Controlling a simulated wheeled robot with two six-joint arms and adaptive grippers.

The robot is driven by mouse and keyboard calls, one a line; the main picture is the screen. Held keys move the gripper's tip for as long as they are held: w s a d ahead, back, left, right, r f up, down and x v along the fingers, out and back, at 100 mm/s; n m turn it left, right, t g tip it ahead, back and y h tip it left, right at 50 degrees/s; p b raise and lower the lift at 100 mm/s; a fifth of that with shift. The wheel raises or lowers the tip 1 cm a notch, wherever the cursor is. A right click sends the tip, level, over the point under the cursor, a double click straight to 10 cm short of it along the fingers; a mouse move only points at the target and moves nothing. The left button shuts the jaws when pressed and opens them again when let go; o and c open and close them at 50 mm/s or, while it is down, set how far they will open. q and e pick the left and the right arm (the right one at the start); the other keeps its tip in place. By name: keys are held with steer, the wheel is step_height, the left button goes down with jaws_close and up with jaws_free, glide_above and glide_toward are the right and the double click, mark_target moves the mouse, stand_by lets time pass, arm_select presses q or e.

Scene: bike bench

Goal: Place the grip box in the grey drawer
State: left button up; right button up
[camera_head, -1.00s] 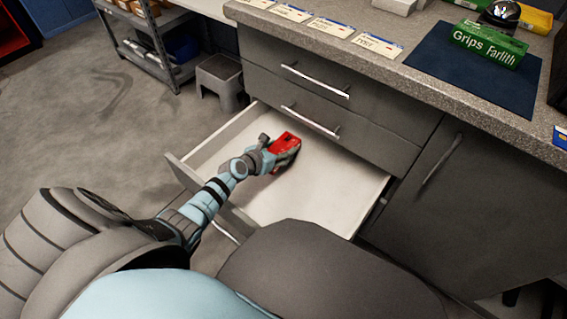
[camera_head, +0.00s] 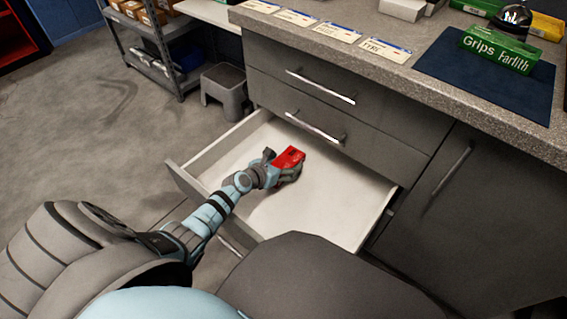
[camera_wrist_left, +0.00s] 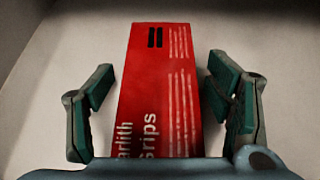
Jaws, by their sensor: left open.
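A red grip box (camera_head: 288,157) with white lettering lies in the open grey drawer (camera_head: 325,205), toward its left part. In the left wrist view the red box (camera_wrist_left: 158,75) rests on the pale drawer floor. My left gripper (camera_head: 280,168) is inside the drawer at the box. Its fingers (camera_wrist_left: 160,105) are open, one on each side of the box, with a clear gap at the left and a narrower one at the right. The near end of the box is hidden behind the gripper body. My right gripper is out of view.
A green box (camera_head: 499,49) marked Grips Farlith sits on a dark blue mat (camera_head: 485,83) on the counter. Two shut drawers (camera_head: 335,90) are above the open one. A grey stool (camera_head: 223,88) stands left of the cabinet. The drawer's right side is free.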

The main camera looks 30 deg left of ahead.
mark_target(286, 161)
arm_select(q)
steer(key=shift+r, duration=0.1)
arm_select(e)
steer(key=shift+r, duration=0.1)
arm_select(q)
steer(key=shift+s+r+p, duration=0.1)
steer(key=shift+r+p, duration=0.1)
steer(key=shift+p, duration=0.15)
steer(key=p+v, duration=0.2)
steer(key=v, duration=0.1)
steer(key=shift+r, duration=0.1)
steer(key=p+v, duration=0.4)
steer(key=v, duration=0.4)
steer(key=shift+s+a+p, duration=0.1)
steer(key=shift+s+p, duration=0.25)
steer(key=shift+p, duration=0.05)
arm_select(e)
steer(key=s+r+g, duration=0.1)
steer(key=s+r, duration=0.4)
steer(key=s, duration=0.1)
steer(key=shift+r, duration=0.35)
